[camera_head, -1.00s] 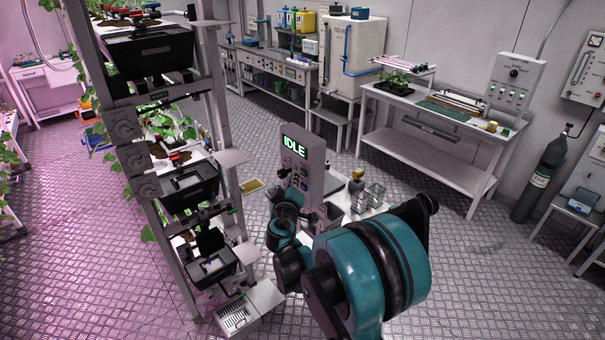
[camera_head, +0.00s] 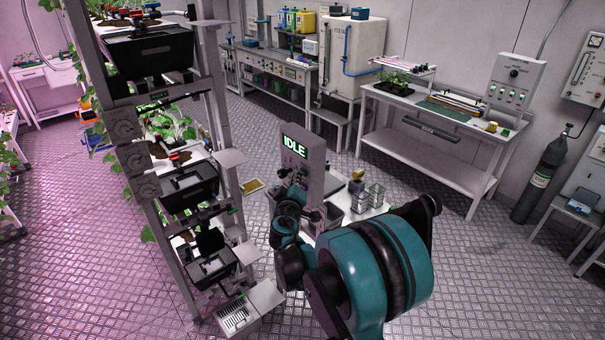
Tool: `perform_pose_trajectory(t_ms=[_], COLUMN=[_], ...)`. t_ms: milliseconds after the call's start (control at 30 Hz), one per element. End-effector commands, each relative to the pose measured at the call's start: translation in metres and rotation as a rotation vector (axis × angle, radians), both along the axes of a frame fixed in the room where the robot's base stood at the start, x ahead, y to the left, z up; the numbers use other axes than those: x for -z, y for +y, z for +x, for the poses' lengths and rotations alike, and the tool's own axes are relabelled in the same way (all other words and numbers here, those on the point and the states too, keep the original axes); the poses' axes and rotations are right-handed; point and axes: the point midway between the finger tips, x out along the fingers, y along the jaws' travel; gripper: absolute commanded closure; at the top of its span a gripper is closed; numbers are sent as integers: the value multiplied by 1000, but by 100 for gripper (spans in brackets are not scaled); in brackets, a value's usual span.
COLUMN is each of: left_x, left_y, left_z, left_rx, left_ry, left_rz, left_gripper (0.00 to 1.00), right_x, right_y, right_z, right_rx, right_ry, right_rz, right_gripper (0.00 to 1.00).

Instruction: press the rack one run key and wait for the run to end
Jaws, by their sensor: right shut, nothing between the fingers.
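The grey control panel (camera_head: 312,165) stands upright right of the plant rack, and its green display (camera_head: 294,147) reads IDLE. Small knobs and keys sit on the panel face below the display. I cannot tell which of them is the rack one run key. My right arm comes in from the bottom right, and my right gripper (camera_head: 288,200) is shut and empty close to the lower part of the panel face. The wrist hides part of the panel there, and I cannot tell if the fingertips touch it. My left gripper is not in view.
The plant rack (camera_head: 215,110) with black trays stands left of the panel. A small table with metal containers (camera_head: 375,194) is behind my right arm. A workbench (camera_head: 440,113) and a gas cylinder (camera_head: 540,178) stand at the right. The floor between is clear.

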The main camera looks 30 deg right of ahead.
Motion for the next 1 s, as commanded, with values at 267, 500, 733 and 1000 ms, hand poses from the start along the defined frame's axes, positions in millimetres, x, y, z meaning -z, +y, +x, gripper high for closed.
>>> perform_pose_trajectory(t_ms=[267, 500, 733, 1000], left_x=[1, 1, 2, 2], left_y=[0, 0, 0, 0], left_z=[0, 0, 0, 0], left_rx=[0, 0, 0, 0], left_ry=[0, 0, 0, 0], left_rz=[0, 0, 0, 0], left_gripper=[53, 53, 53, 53], right_x=[0, 0, 0, 0], right_y=[-2, -5, -8, -10], right_z=[0, 1, 1, 1], right_rx=[0, 0, 1, 1], right_ry=[0, 0, 1, 1], right_rz=[0, 0, 0, 0], right_gripper=[100, 100, 100, 100])
